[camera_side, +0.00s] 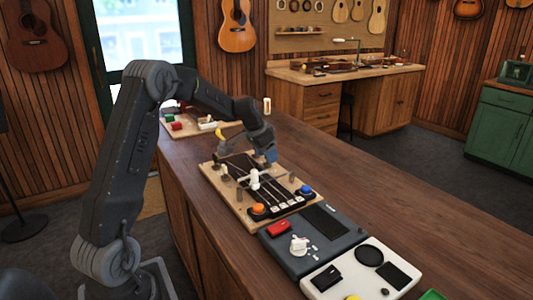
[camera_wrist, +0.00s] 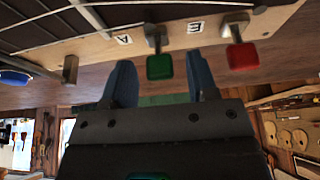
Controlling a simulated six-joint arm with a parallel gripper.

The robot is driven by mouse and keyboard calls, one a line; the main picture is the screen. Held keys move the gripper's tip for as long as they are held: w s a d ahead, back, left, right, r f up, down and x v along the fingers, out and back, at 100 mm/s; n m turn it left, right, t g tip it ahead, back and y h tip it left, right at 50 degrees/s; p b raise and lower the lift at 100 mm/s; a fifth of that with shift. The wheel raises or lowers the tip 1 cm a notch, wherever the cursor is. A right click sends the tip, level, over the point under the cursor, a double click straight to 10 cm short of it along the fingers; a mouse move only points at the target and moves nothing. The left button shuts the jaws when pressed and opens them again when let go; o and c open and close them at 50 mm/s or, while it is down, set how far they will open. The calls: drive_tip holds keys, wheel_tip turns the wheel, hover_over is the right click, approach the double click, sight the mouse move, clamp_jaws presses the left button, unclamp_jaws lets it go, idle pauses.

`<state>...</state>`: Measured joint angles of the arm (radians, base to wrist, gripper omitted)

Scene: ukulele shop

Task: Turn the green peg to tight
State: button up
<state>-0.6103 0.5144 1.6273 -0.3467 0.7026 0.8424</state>
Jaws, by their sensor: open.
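The green peg (camera_wrist: 160,67) shows in the wrist view at the edge of the wooden board, on a metal post beside a white label with a letter that looks like A. My gripper (camera_wrist: 160,58) has its two blue fingers apart, one to each side of the green peg in this view; contact cannot be made out. In the side view my gripper (camera_side: 266,157) is over the far end of the board (camera_side: 233,214), and the green peg is hidden there. A red peg (camera_wrist: 242,55) stands right of the green one, outside the fingers.
Strings run along the board. An orange knob (camera_side: 258,208) and a blue knob (camera_side: 305,189) are at its near end. A dark grey tray (camera_side: 335,241) and a white tray (camera_side: 390,292) lie nearer. The bench right of the board is clear.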

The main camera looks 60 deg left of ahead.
drive_tip(key=c, duration=0.9)
drive_tip(key=n+y, duration=0.1)
drive_tip(key=n, duration=0.2)
drive_tip(key=shift+d+n, duration=0.1)
drive_tip(key=shift+n, duration=0.2)
drive_tip(key=n+g+y, duration=0.1)
drive_tip(key=n, duration=0.2)
drive_tip(key=shift+n+y, duration=0.3)
drive_tip(key=shift+y, duration=0.1)
drive_tip(key=n+g, duration=0.1)
drive_tip(key=n, duration=0.2)
drive_tip(key=n+g+y, duration=0.1)
drive_tip(key=n, duration=0.2)
drive_tip(key=shift+w, duration=0.1)
drive_tip(key=shift+n+y, duration=0.3)
drive_tip(key=shift+n, duration=0.1)
